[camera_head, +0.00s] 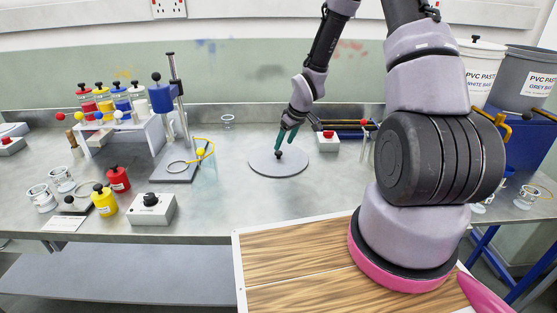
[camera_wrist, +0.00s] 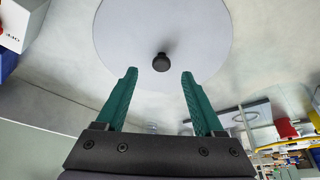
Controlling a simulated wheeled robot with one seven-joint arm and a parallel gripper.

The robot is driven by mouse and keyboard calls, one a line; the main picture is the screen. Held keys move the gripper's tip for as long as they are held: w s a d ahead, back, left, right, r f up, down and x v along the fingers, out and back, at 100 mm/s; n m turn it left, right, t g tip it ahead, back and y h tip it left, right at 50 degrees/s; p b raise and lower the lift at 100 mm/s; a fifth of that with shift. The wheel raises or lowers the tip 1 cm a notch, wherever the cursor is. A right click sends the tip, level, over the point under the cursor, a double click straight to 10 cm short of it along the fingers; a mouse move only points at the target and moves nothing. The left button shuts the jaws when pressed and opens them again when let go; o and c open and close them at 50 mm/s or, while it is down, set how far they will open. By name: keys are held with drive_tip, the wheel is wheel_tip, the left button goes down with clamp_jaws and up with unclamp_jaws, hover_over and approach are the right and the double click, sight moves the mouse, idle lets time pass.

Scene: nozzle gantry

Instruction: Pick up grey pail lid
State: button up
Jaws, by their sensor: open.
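The grey pail lid (camera_head: 270,165) is a flat round disc with a small black knob in its middle. It lies on the grey bench top near the middle of the head view. The lid also shows in the wrist view (camera_wrist: 190,30), with its black knob (camera_wrist: 161,62) just beyond the fingertips and roughly midway between them. My gripper (camera_head: 286,140) has green fingers and points down close above the knob. In the wrist view the fingers (camera_wrist: 159,72) are apart with nothing between them.
A nozzle stand (camera_head: 163,98) with a yellow-handled ring on its base is left of the lid. A white box with a red button (camera_head: 327,142) is close on the right. Red (camera_head: 118,180) and yellow bottles and a grey control box (camera_head: 153,208) stand front left. Bare bench lies before the lid.

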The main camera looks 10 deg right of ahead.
sight(279, 152)
drive_tip(key=x, duration=0.5)
drive_tip(key=shift+w+a, duration=0.15)
drive_tip(key=shift+a, duration=0.1)
drive_tip(key=shift+c, duration=0.3)
clamp_jaws()
